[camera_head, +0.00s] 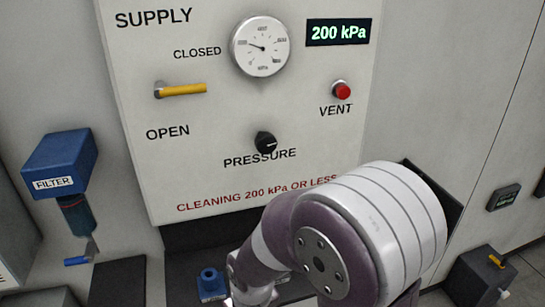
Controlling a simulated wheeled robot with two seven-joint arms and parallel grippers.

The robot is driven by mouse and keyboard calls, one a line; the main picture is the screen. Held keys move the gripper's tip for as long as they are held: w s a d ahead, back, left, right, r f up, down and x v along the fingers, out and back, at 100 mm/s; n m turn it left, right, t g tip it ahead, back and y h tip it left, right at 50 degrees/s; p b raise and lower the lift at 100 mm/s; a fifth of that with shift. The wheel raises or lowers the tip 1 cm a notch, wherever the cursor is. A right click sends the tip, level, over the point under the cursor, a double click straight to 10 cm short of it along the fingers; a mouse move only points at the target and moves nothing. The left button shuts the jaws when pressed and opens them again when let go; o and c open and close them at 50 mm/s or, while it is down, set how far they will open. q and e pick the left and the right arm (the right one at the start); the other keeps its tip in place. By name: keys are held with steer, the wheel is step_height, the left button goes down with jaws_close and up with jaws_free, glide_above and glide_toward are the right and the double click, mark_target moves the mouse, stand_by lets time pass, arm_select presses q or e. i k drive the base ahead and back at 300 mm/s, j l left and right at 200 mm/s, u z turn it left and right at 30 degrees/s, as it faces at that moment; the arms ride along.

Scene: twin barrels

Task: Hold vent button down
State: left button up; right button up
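The red vent button (343,90) sits in a metal collar on the pale supply panel (225,180), above the word VENT. Nothing touches it or covers it. I cannot tell from the picture whether it is pressed in. A green-lit display (338,32) above it reads 200 kPa. One of my arms, purple and white, fills the lower middle and right, below the button and apart from it. Its wrist runs down to the left past the bottom edge. Neither gripper's fingers show.
A gauge (260,46), a yellow lever (181,89) lying level and a black pressure knob (265,142) are on the panel. A blue filter unit (62,164) hangs at left. The space before the button is clear.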

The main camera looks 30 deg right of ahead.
mark_target(343, 92)
steer(key=z, duration=1.65)
